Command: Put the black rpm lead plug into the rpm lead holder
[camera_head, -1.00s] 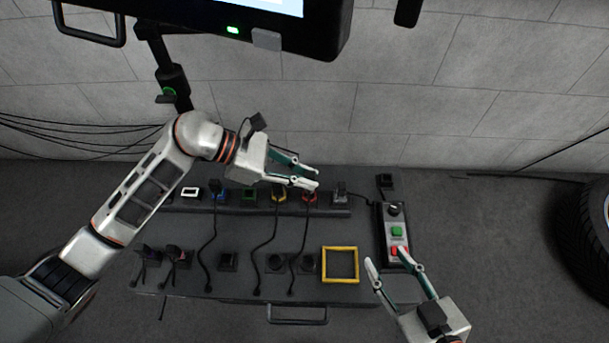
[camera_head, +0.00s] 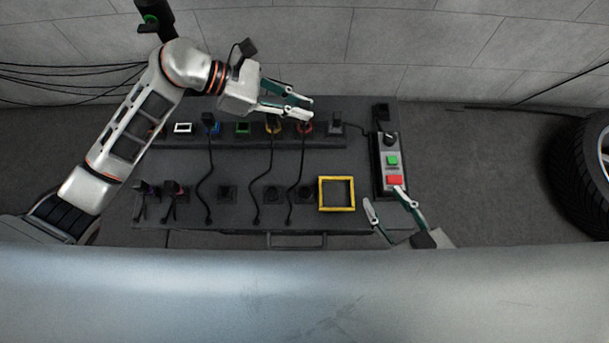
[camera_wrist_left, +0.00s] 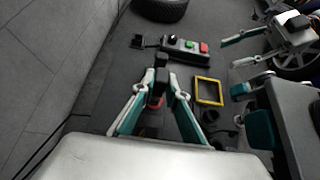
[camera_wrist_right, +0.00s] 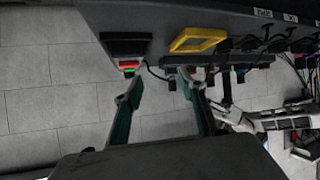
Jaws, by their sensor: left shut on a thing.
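The black rpm lead plug (camera_wrist_left: 160,78) is a dark block between the fingertips of my left gripper (camera_wrist_left: 157,85) in the left wrist view. In the head view the left gripper (camera_head: 311,109) is at the right part of the back rail, close to a dark upright block (camera_head: 335,122) at its right end. The picture does not clearly show the contact or whether the plug is seated. I cannot tell for certain which fitting is the rpm lead holder. My right gripper (camera_head: 384,200) is open and empty, just in front of the control box; it also shows in the right wrist view (camera_wrist_right: 158,82).
Red (camera_head: 304,129), yellow (camera_head: 273,126) and blue (camera_head: 209,121) plugs with hanging leads line the rail. A yellow square frame (camera_head: 337,207) lies on the panel. The control box (camera_head: 390,146) has green and red buttons. A small dark block (camera_head: 382,111) stands behind it.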

